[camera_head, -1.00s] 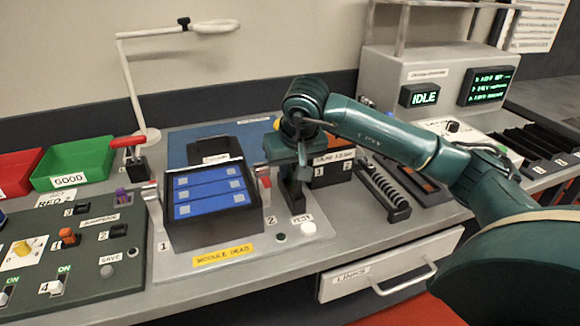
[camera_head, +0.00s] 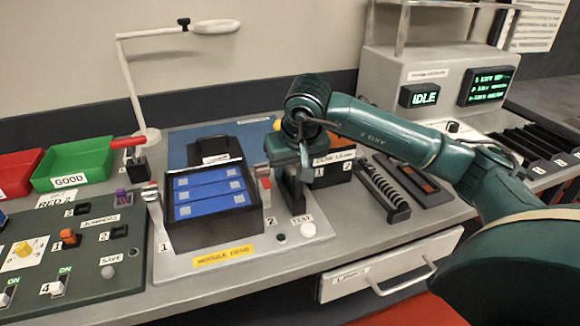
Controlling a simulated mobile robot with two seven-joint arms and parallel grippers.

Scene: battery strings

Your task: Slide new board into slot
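My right gripper (camera_head: 290,188) points down just right of the black module box (camera_head: 212,231), beside its right red-tipped latch (camera_head: 265,184). Its fingers look dark against dark things behind, so I cannot tell whether they are open or hold anything. I cannot tell which thing is the new board. A black rack with slots (camera_head: 545,140) is at far right. My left gripper is not in view.
A green "GOOD" bin (camera_head: 72,165) and a red bin (camera_head: 15,172) stand at left, behind a dark switch panel (camera_head: 70,270). A lamp (camera_head: 150,134) is behind.

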